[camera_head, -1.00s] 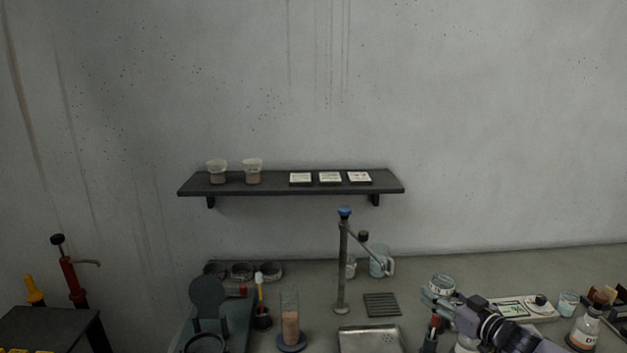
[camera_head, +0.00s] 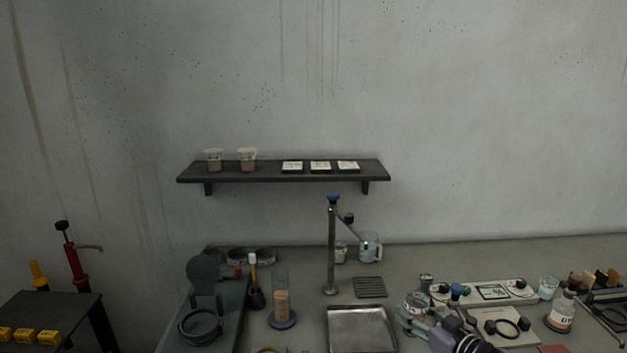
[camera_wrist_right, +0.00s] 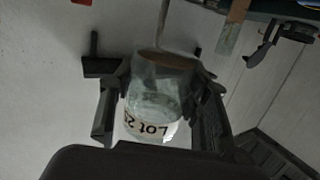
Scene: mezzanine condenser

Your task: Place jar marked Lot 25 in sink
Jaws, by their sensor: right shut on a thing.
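My right gripper (camera_head: 412,312) is shut on a clear glass jar (camera_head: 418,301). In the right wrist view the same jar (camera_wrist_right: 158,92) sits between the fingers, with a white label that appears upside down. The label reads "LOT 2" and then a digit I cannot make out. The metal sink (camera_head: 338,312) is at the bottom middle of the head view, its near part cut off by the frame. The jar is held just right of the sink, near its right edge. My left gripper is not in view.
A tall tap (camera_head: 331,255) stands behind the sink, beside a drain grate (camera_head: 370,287). A glass cylinder (camera_head: 281,295) stands left of the sink. A white instrument panel (camera_head: 465,291) and a bottle (camera_head: 562,314) are to the right. A wall shelf (camera_head: 290,174) hangs above.

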